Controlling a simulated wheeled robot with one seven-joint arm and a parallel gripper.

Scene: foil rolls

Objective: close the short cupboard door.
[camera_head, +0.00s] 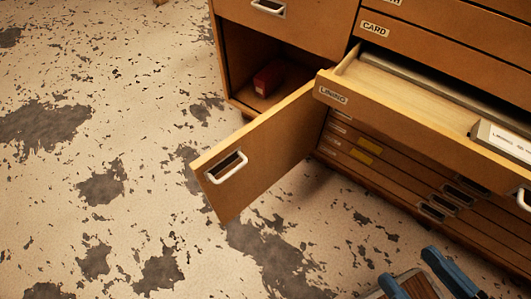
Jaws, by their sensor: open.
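The short cupboard door (260,153) is brown wood with a white-rimmed recessed handle (226,167). It stands wide open, swung out from the cupboard (245,62) toward the front left. Its upper right part meets or passes behind the corner of the open drawer labelled LINING (420,128); I cannot tell whether they touch. A dark red box (269,77) lies inside the cupboard. My gripper (423,276) shows at the bottom right edge, with two blue fingers apart and nothing seen between them. It is well away from the door, to its lower right.
The LINING drawer sticks out over the lower drawers (375,170) and holds a labelled pale item (503,142). A closed drawer (300,20) is above the cupboard. The worn, patchy floor (90,150) is clear to the left and in front of the door.

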